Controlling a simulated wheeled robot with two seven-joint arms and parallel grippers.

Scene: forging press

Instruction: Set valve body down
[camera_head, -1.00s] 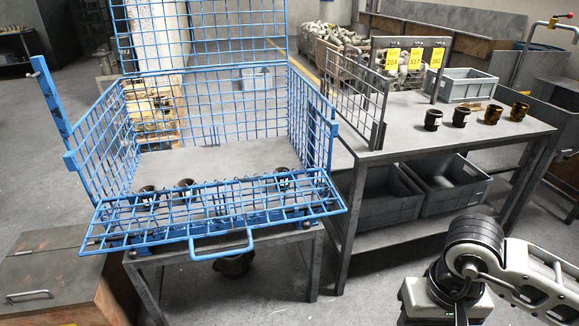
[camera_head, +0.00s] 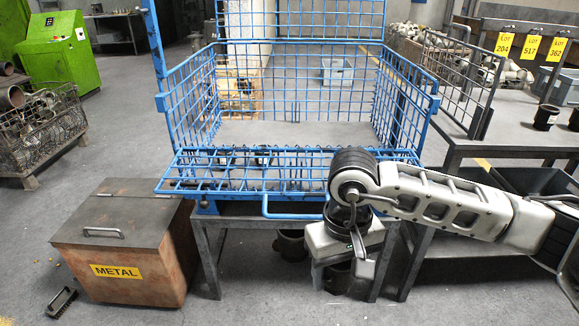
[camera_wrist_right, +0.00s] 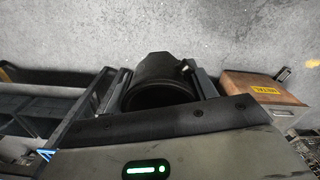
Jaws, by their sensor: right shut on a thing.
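My right gripper (camera_head: 341,274) hangs in front of the blue mesh crate, below the level of its folded front gate. In the right wrist view its fingers are shut on the valve body (camera_wrist_right: 160,78), a dark hollow cylinder with a small bright spot on its side. The head view mostly hides the held body behind the gripper. Two similar dark valve bodies (camera_head: 546,117) show on the right table. My left gripper is out of view.
The crate stands on a metal-legged table (camera_head: 213,262), with a dark round part (camera_head: 291,245) beneath. A lidded box marked METAL (camera_head: 125,245) stands left. A wire bin (camera_head: 42,130) and green machine (camera_head: 60,50) are further left. The floor in front is mostly clear.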

